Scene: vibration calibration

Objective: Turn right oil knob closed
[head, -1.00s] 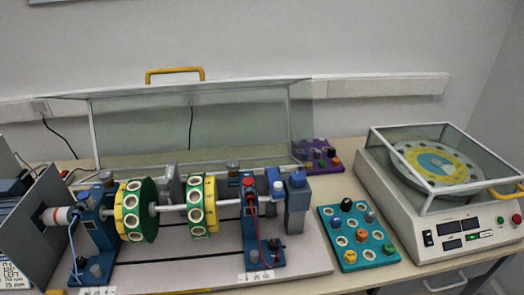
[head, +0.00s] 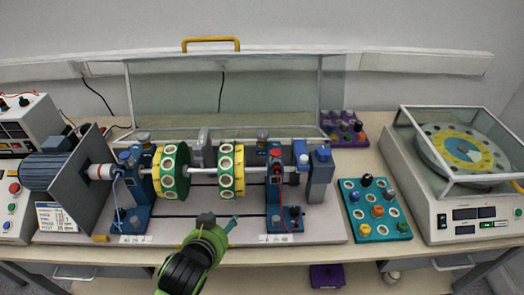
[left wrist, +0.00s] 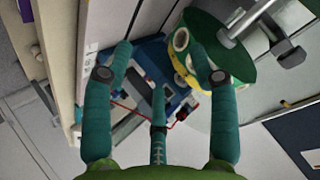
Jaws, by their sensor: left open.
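The right blue bearing pedestal (head: 273,200) stands near the right end of the shaft, with a red-topped part above and a red wire down its front. A small dark knob (head: 295,211) sits low on its front; I cannot tell whether this is the right oil knob or how far it is turned. My left gripper (head: 219,222) is in front of the rig, left of this pedestal and apart from it. In the left wrist view its teal fingers (left wrist: 158,62) are spread open and empty, with a blue pedestal and red wire (left wrist: 181,115) beyond them. My right gripper is not in view.
Green-and-yellow discs (head: 231,170) sit on the shaft left of the pedestal. A clear raised cover (head: 225,100) stands behind. A teal knob panel (head: 376,228) and a turntable machine (head: 455,215) are to the right. A motor (head: 52,170) is at left.

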